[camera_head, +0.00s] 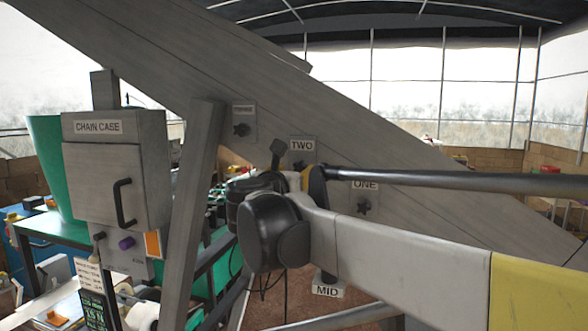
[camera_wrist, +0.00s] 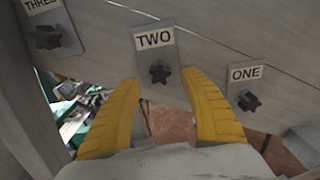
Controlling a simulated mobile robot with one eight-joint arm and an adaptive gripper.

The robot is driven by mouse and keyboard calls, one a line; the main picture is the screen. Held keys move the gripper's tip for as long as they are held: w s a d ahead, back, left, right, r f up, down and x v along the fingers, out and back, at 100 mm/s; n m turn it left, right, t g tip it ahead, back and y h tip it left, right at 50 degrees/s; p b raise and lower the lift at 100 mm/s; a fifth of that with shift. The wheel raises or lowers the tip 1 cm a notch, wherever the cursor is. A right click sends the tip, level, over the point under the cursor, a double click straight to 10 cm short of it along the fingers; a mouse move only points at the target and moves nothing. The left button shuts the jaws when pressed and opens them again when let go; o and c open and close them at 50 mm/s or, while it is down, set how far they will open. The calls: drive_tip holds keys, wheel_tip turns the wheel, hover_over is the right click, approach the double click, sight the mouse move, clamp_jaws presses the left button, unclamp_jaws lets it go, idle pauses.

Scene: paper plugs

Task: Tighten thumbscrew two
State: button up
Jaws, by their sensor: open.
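Thumbscrew two is a dark star-shaped knob (camera_wrist: 159,73) on a grey plate under the label TWO (camera_wrist: 154,40) in the wrist view. My gripper (camera_wrist: 165,85) has two yellow fingers spread apart, with the knob showing between and just beyond their tips. Nothing is between the fingers, and I see no contact with the knob. Thumbscrew one (camera_wrist: 248,101) is to the right and thumbscrew three (camera_wrist: 47,37) to the upper left.
A sloping grey beam (camera_head: 400,150) carries the thumbscrews. A grey upright post (camera_head: 193,190) and the chain case (camera_head: 101,170) with a black handle stand at left. Cluttered tables fill the lower left.

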sight(299, 168)
drive_tip(key=n, duration=0.2)
drive_tip(key=shift+n, duration=0.4)
drive_tip(key=shift+w, duration=0.15)
drive_tip(key=shift+x, duration=1.95)
clamp_jaws()
